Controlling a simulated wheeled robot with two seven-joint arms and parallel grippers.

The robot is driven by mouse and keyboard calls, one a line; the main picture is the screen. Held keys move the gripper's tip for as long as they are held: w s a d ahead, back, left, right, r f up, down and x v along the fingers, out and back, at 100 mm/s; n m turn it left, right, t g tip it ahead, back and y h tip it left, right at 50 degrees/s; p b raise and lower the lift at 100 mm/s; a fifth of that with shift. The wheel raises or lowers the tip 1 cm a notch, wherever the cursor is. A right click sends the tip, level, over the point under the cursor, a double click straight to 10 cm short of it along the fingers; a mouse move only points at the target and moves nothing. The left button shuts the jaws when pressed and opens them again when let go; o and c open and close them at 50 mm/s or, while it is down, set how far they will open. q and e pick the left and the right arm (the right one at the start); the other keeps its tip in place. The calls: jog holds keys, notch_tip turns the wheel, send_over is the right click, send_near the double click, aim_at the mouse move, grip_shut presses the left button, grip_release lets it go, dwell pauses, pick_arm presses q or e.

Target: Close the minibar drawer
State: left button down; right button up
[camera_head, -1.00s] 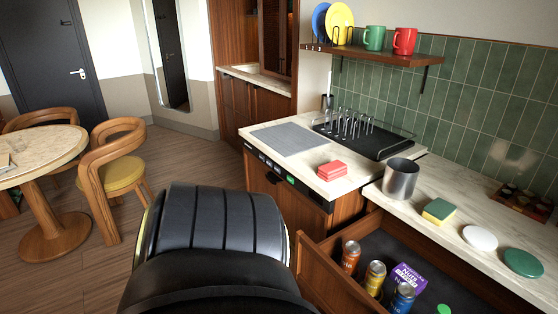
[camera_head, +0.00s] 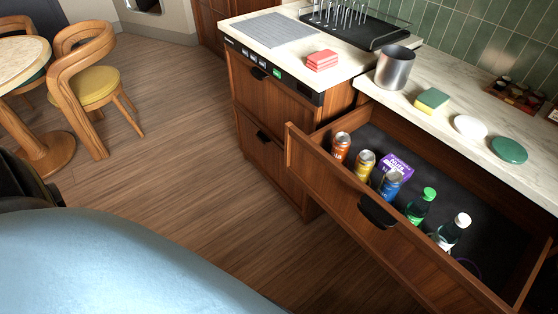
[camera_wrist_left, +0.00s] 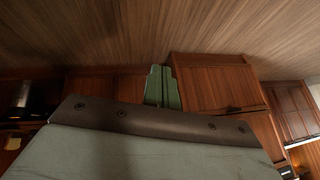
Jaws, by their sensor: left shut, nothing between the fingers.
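The minibar drawer (camera_head: 335,187) is pulled open at the right of the head view. Its wooden front carries a black handle (camera_head: 377,212). Inside stand an orange can (camera_head: 341,147), a yellow can (camera_head: 364,165), a blue can (camera_head: 389,184), a purple box (camera_head: 397,166), a green bottle (camera_head: 420,206) and a clear bottle (camera_head: 452,231) with a white cap. My left gripper (camera_wrist_left: 162,88) shows in the left wrist view, its green-grey fingers together and empty, apart from the wooden fronts behind it. Neither gripper shows in the head view.
The marble counter above the drawer holds a metal pot (camera_head: 394,68), a sponge (camera_head: 431,100), a white disc (camera_head: 470,127) and a green disc (camera_head: 509,150). Closed cabinet drawers (camera_head: 273,125) stand left of the minibar. The wooden floor (camera_head: 190,140) before them is clear. A chair (camera_head: 87,80) stands far left.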

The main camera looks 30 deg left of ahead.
pick_arm(q)
jog(key=w+a+r+m+t+b, duration=0.2)
jog(key=w+r+t, duration=0.1)
jog(key=w, duration=0.5)
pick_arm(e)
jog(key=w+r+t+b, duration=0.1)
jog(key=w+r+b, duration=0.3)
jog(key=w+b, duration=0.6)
pick_arm(q)
jog(key=m+t+h, duration=0.6)
jog(key=m+t, duration=0.2)
jog(key=m, duration=0.7)
send_near(300, 165)
jog(key=b+x, duration=0.2)
jog(key=x, duration=0.3)
jog(key=shift+w+d, duration=0.1)
jog(key=shift+w, duration=0.25)
jog(key=shift+w+d+b, duration=0.15)
jog(key=shift+w+b, duration=0.2)
jog(key=shift+w, duration=0.2)
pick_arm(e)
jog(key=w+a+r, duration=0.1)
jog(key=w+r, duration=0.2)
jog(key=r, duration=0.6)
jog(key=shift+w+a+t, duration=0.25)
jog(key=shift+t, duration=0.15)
